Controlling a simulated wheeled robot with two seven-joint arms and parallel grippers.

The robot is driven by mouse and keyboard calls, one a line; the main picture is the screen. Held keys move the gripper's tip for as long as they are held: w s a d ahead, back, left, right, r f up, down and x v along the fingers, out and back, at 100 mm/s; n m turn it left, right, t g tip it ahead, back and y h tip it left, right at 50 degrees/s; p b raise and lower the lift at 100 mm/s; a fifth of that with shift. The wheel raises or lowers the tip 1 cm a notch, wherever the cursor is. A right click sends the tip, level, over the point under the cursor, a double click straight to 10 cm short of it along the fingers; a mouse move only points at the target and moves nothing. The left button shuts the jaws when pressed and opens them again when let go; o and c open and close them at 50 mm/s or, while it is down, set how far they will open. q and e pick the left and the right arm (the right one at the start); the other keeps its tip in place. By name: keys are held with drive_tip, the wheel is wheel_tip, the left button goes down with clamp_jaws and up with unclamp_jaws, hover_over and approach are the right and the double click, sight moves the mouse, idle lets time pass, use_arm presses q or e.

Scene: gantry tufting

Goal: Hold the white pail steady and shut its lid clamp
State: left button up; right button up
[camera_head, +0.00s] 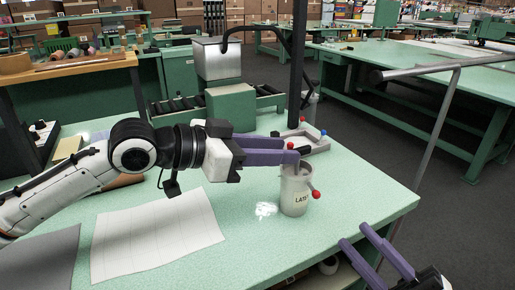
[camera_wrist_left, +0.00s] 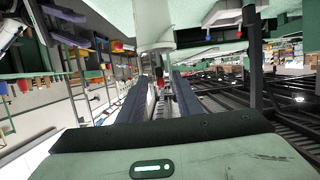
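The white pail (camera_head: 294,196) stands upright on the pale green table near its right edge, with dark lettering on its side. A red ball knob (camera_head: 316,194) sticks out at its right side; I take it as part of the clamp. My left gripper (camera_head: 290,152) is at the pail's top from the left, its purple fingers partly hiding the rim and lid. In the left wrist view, the fingers are apart, with the pail (camera_wrist_left: 152,25) beyond their tips. Whether they touch it is unclear. My right gripper (camera_head: 353,236) is open and empty at the lower right, apart from the pail.
A white sheet (camera_head: 155,235) lies at the left front. A grey rail (camera_head: 435,130) stands right of the table. The table right of the pail is clear.

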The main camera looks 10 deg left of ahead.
sight(299, 148)
use_arm(q)
drive_tip(key=shift+x, duration=2.75)
clamp_jaws()
use_arm(e)
drive_tip(key=c, duration=0.3)
drive_tip(key=d+m+h, duration=0.2)
drive_tip(key=d+m+t+h, duration=0.1)
drive_tip(key=m, duration=0.1)
drive_tip(key=shift+w+r+h, duration=0.3)
drive_tip(key=shift+w, duration=0.05)
clamp_jaws()
drive_tip(key=shift+s+d+f+m+g+h, duration=0.1)
drive_tip(key=shift+s+d+m+g+h, duration=0.1)
drive_tip(key=shift+s+m+g+h, duration=0.35)
drive_tip(key=shift+s+d+f+m+g+h, duration=0.15)
drive_tip(key=shift+s+d+m+h, duration=0.1)
drive_tip(key=shift+m+h, duration=0.6)
drive_tip(key=shift+r, duration=0.1)
